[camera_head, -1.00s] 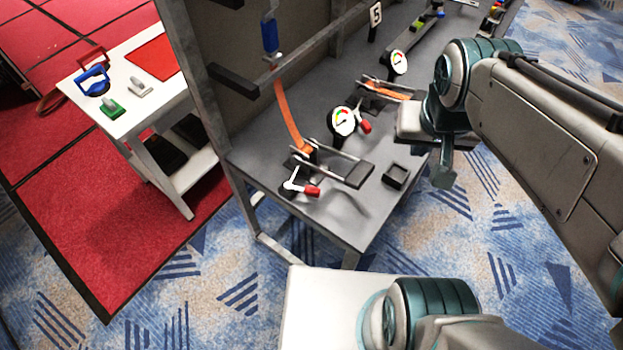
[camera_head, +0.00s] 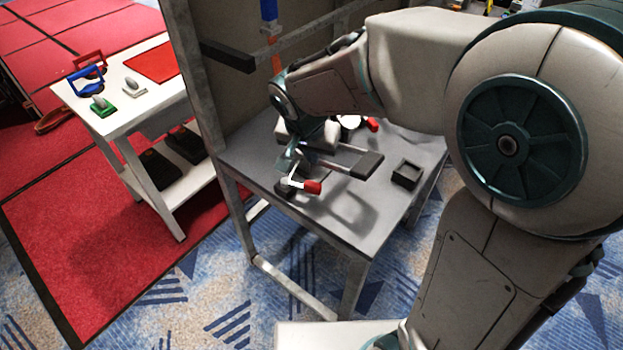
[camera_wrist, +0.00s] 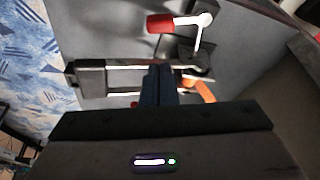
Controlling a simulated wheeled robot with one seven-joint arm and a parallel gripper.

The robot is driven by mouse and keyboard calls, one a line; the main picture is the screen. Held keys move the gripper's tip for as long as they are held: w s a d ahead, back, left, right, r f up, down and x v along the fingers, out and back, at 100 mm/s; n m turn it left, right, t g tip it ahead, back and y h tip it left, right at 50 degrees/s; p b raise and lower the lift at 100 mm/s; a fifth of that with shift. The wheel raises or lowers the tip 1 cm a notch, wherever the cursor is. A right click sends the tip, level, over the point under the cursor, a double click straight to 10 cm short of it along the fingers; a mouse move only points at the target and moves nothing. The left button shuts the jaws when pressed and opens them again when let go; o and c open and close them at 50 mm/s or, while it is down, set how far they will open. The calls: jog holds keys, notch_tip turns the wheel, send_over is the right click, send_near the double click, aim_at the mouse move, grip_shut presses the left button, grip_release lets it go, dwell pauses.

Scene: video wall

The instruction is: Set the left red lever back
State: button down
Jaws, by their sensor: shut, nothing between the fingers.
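The left red lever (camera_head: 312,187) has a red grip on a white bent arm. It stands on a small dark base near the front left of the grey table. The wrist view shows its red grip (camera_wrist: 160,24) at the top, above my fingertips in the picture. My gripper (camera_head: 291,160) is shut and empty, just behind the lever in the head view, over a metal frame with a dark pad (camera_head: 367,165). In the wrist view my shut fingers (camera_wrist: 158,82) overlap the frame's bars, apart from the red grip. I cannot tell whether they touch the frame.
An orange strap (camera_wrist: 203,89) lies by the frame. A square black holder (camera_head: 407,173) sits to the right. The grey table's (camera_head: 345,222) front is clear.

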aim_at(301, 185)
jog(key=shift+f, duration=0.2)
jog(key=x, duration=1)
jog(key=shift+r+b, duration=0.1)
jog(key=shift+b, duration=0.25)
jog(key=shift+b, duration=0.45)
